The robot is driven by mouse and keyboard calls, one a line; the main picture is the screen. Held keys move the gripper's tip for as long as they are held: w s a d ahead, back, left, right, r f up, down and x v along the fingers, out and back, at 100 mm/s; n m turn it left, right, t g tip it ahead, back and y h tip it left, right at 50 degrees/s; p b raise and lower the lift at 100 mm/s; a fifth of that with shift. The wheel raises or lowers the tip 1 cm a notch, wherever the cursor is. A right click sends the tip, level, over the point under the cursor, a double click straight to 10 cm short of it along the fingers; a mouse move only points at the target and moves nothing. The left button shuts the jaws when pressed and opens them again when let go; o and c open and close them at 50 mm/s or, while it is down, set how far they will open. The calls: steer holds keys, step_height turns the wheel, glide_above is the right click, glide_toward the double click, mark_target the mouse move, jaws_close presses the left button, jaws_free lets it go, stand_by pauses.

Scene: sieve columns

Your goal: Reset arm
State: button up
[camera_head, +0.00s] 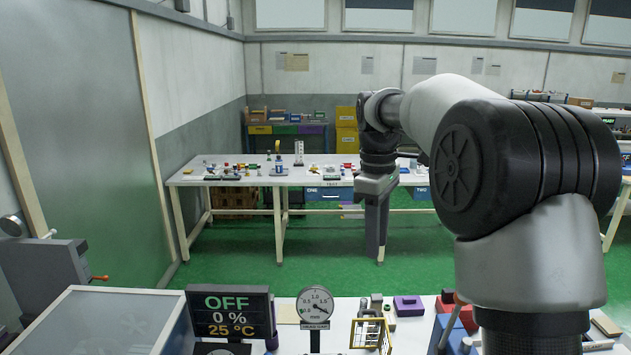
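My arm comes in from the right, large and close to the camera, and bends back toward the left. My gripper (377,255) hangs at its end and points straight down in front of the white table. Its fingers show as a narrow dark and grey pair, seen nearly edge-on. I cannot tell whether there is a gap between them. Nothing shows below the fingertips except green floor.
A near bench (420,335) holds a display reading OFF (229,310), a round dial gauge (315,306), a yellow wire basket (370,335) and a purple block (408,306). A long white table (230,181) with small parts stands behind. Green floor (240,255) lies open between.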

steer(key=s+r+m+t, duration=0.2)
steer(key=s+m, duration=0.1)
steer(key=s, duration=0.4)
steer(key=s+r+m+t, duration=0.1)
steer(key=s+r+m, duration=0.2)
steer(key=s, duration=0.5)
steer(key=s+d+f+m+t, duration=0.1)
steer(key=s+f+m, duration=0.4)
steer(key=s, duration=0.7)
steer(key=shift+s+f+m+t+y, duration=0.35)
steer(key=shift+f+t, duration=0.25)
steer(key=shift+t, duration=0.3)
steer(key=shift+w+d, duration=0.1)
steer(key=shift+d, duration=0.1)
